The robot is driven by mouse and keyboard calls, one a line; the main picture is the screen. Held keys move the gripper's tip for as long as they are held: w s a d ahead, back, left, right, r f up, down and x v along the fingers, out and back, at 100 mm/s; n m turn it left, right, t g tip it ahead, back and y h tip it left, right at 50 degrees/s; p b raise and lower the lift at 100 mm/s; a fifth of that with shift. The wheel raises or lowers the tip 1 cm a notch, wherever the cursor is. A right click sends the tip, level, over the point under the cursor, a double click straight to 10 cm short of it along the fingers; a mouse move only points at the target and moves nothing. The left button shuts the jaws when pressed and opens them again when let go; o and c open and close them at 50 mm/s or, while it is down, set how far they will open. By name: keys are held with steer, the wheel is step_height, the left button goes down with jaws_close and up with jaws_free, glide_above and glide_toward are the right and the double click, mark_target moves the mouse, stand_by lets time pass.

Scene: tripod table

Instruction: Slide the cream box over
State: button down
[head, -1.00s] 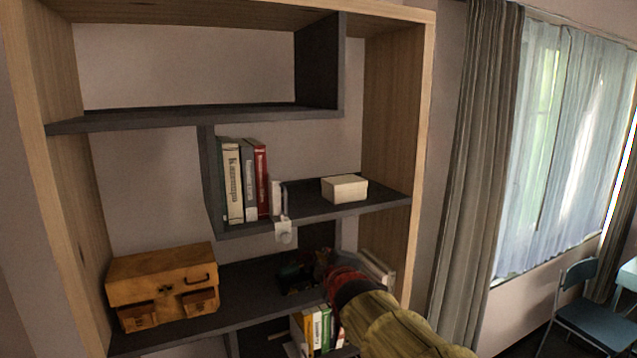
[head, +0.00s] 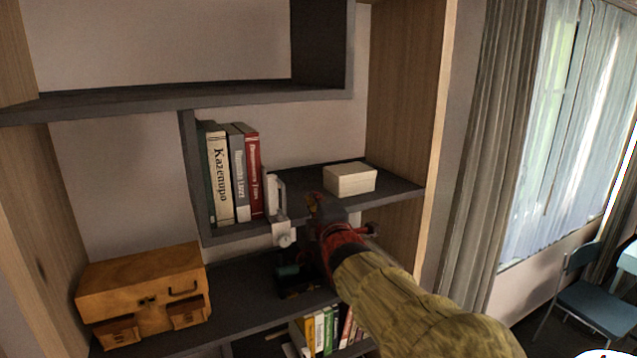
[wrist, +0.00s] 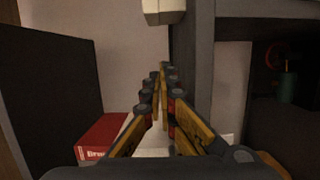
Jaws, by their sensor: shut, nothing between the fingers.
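The cream box (head: 350,180) sits on the right part of the dark middle shelf (head: 392,188). In the wrist view the box (wrist: 163,12) is at the top edge, partly cut off, beyond the fingertips. My gripper (head: 313,200) is at the front of this shelf, left of the box and apart from it. In the wrist view its orange and black fingers (wrist: 163,72) are together, with nothing held between them.
Several upright books (head: 230,175) and a white bookend (head: 278,195) stand left of my gripper; a red book (wrist: 102,138) shows in the wrist view. A wooden chest (head: 145,295) and more books (head: 325,330) are lower. The shelf's right end is clear.

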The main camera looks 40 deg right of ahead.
mark_target(349, 179)
steer(key=p+x, duration=0.2)
steer(key=x, duration=0.7)
steer(key=shift+w+r+p, duration=0.1)
steer(key=shift+w+p, duration=0.2)
steer(key=shift+p, duration=0.1)
steer(key=d, duration=0.1)
steer(key=d+p, duration=0.1)
steer(key=d, duration=0.1)
steer(key=shift+s+d, duration=0.15)
steer(key=shift+s, duration=0.1)
steer(key=shift+s+d+p, duration=0.15)
steer(key=shift+d+p, duration=0.15)
steer(key=shift+p, duration=0.1)
steer(key=shift+d, duration=0.15)
steer(key=shift+d, duration=0.1)
